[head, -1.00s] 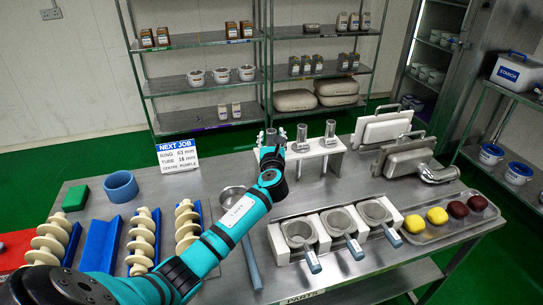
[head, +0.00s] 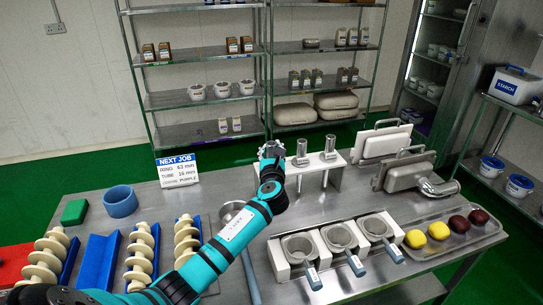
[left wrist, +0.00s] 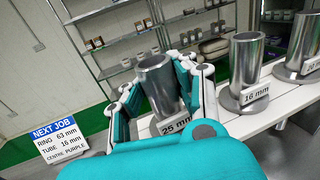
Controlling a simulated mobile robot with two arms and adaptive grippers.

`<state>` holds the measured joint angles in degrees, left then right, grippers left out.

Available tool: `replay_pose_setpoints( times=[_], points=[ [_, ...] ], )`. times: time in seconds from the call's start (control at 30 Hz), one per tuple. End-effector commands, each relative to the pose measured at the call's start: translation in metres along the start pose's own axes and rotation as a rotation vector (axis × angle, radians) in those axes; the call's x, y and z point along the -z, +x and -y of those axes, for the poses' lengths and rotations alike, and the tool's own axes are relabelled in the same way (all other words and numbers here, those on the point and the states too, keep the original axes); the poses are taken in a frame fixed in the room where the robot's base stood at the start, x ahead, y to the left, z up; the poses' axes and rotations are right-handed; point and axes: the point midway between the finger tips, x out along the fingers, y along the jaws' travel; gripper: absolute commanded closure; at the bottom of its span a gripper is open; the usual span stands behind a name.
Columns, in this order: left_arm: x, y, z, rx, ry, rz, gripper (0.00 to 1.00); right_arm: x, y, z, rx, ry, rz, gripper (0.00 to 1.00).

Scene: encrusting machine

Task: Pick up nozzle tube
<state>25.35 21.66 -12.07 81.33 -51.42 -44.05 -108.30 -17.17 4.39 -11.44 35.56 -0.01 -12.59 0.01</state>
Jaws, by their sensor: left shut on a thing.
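My left gripper (head: 271,151) is at the left end of the white tube rack (head: 316,166). In the left wrist view, the gripper (left wrist: 160,78) is shut on a grey metal tube (left wrist: 157,82) labelled 25 mm, with a finger on each side. The tube is upright; I cannot tell whether its foot rests on the rack. Beside it, the 16 mm tube (left wrist: 246,65) stands on the rack; it also shows in the head view (head: 302,150). A third tube (left wrist: 303,45) stands further right, its label partly cut off. My right gripper is not in view.
The job sign (left wrist: 57,138) reads ring 63 mm, tube 16 mm, centre purple. Ring pots (head: 300,248) and a tray (head: 445,258) of coloured balls sit in front. White augers (head: 142,250) lie at left.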

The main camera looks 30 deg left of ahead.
Motion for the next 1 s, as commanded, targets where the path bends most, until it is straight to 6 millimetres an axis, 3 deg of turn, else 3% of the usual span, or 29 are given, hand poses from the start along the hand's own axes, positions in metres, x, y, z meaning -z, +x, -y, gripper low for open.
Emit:
replay_pose_setpoints(
  times=[0.6, 0.8, 1.0],
  points=[
    [-0.12, 0.0, 0.0, 0.001, -0.003, 0.008, 1.0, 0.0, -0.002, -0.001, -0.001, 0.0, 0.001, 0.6],
    [-0.151, 0.0, 0.0, 0.001, -0.002, 0.005, 1.0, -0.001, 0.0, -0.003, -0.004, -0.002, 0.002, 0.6],
    [-0.167, 0.0, 0.0, 0.0, -0.001, 0.001, 1.0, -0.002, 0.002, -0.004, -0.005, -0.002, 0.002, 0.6]
  ],
)
